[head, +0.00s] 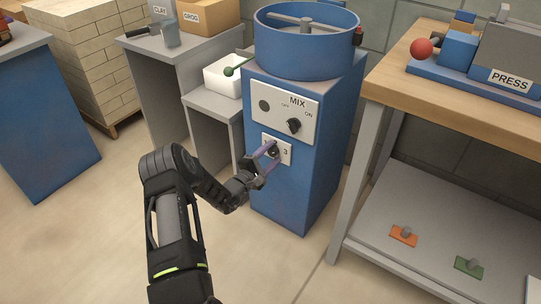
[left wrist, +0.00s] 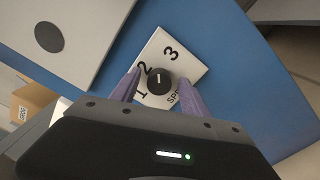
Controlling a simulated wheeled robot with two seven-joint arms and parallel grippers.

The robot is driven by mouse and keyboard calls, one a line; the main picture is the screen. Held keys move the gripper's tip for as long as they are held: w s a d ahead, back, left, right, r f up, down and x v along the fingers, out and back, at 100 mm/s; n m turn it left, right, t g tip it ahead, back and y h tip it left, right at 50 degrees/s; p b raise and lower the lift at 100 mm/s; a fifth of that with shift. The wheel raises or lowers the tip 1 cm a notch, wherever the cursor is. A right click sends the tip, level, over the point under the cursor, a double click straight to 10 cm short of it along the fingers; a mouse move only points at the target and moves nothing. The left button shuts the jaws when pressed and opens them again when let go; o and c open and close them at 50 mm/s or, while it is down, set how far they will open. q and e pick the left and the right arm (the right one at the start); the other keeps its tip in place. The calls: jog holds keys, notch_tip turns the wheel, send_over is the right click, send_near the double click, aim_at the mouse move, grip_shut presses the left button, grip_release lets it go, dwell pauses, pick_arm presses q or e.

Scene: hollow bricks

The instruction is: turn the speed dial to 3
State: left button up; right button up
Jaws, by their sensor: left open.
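The speed dial is a small round black knob (left wrist: 159,80) on a white plate (left wrist: 186,67) marked 1, 2 and 3. Its short white mark runs roughly up and down in the left wrist view; which number it points to is hard to tell. In the head view the plate (head: 287,158) is on the blue mixer's front, with the 3 showing and the rest mostly covered by my gripper. My left gripper (head: 269,151) is open, its two purple fingers on either side of the dial. Whether they touch it is unclear. My right gripper is out of view.
Just above is the MIX panel (head: 278,103) with a black OFF/ON knob (head: 294,125). The blue mixer body (head: 290,204) stands on the floor. A wooden-topped bench (head: 395,82) with a press (head: 505,60) is at right. A white bin (head: 217,78) is at left.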

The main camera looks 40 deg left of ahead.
pick_arm(q)
jog(key=s+p, duration=0.2)
jog(key=s, duration=0.5)
jog(key=shift+s, duration=0.4)
jog(key=shift+d, duration=0.1)
